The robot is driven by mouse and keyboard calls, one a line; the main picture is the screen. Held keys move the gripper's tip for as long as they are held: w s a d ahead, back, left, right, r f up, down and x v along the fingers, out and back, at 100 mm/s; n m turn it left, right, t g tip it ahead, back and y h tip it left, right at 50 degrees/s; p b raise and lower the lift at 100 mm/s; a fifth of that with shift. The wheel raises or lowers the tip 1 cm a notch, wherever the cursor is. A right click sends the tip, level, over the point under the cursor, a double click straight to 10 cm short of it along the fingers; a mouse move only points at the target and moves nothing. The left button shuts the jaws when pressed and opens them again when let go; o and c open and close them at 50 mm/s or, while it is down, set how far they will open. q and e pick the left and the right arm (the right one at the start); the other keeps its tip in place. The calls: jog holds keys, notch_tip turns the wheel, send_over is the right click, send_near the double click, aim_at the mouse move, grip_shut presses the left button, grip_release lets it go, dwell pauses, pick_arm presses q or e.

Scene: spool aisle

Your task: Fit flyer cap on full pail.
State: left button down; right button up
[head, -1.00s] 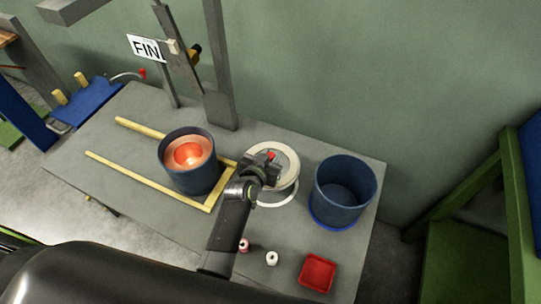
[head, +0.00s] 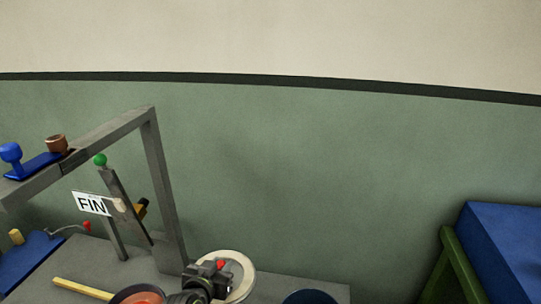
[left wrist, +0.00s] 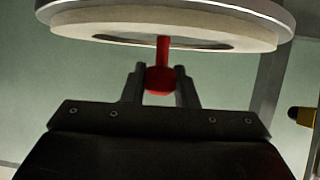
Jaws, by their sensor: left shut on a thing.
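The flyer cap (head: 242,272) is a pale disc with a red knob (left wrist: 160,79). My left gripper (head: 220,268) is shut on that knob; the left wrist view also shows the cap (left wrist: 165,25) just beyond the fingers (left wrist: 160,82). The head view does not show clearly whether the cap is clear of its support. The full pail (head: 118,296), with orange-copper content, is cut off at the bottom edge, left of the gripper and partly hidden by my arm. My right gripper is not in view.
A grey post frame with a FIN sign (head: 91,203) stands behind the pail. A dark blue pail (head: 310,297) shows only its rim at the bottom right. A yellow rail (head: 82,288) lies left. A blue-topped green stand (head: 500,240) is far right.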

pick_arm(q)
jog(key=s+a+r+n+y, duration=0.1)
jog(key=s+a+r, duration=0.1)
jog(key=r, duration=0.6)
jog(key=s+a+r+y+p, duration=0.1)
jog(key=s+a+r, duration=0.1)
jog(key=r, duration=0.7)
jog(key=s+a+r+n+y+p, duration=0.1)
jog(key=s+a+r, duration=0.2)
jog(key=r, duration=0.6)
jog(key=shift+s+n+t, duration=0.3)
jog(key=shift+s, duration=0.05)
